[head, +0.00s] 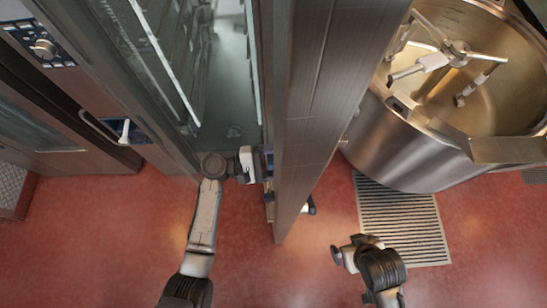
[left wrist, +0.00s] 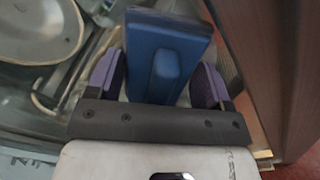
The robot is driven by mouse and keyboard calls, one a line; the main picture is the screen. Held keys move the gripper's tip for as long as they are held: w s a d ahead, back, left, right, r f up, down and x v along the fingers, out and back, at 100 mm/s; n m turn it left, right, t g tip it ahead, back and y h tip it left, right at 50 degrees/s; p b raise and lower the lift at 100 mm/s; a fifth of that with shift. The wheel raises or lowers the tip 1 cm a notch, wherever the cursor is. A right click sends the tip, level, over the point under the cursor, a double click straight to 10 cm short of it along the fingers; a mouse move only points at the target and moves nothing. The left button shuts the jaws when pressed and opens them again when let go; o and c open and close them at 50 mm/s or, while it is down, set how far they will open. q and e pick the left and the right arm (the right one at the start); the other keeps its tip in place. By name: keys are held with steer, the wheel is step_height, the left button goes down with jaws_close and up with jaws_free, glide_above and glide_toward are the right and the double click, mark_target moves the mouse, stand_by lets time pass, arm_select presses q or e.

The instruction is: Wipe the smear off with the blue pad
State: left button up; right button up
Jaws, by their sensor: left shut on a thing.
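My left gripper (head: 264,163) is beside the tall grey door panel (head: 318,100) in the head view, its far end partly hidden by the panel edge. In the left wrist view, its purple-padded fingers are shut on the blue pad (left wrist: 167,42) by the raised grip in its middle. The pad's wide face points away from the wrist camera. Only a sliver of blue shows at the gripper in the head view. I cannot make out any smear. My right arm's end (head: 346,254) is low over the floor; its finger opening cannot be made out.
A large steel kettle (head: 400,145) with mixing arms stands at the right, near a floor grate (head: 400,220). A glass-fronted cabinet (head: 222,75) with its interior visible is left of the panel. Red floor (head: 300,275) is clear between my arms.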

arm_select(q)
steer(key=shift+w+d+f+b, duration=0.1)
steer(key=shift+w+f+b, duration=0.1)
steer(key=shift+f+b, duration=0.25)
steer(key=shift+w+r, duration=0.15)
steer(key=shift+w, duration=0.5)
steer(key=shift+w+b, duration=0.65)
steer(key=shift+w, duration=0.1)
steer(key=w+b, duration=0.4)
steer(key=w, duration=0.2)
steer(key=shift+a, duration=0.4)
steer(key=shift+a+r, duration=0.1)
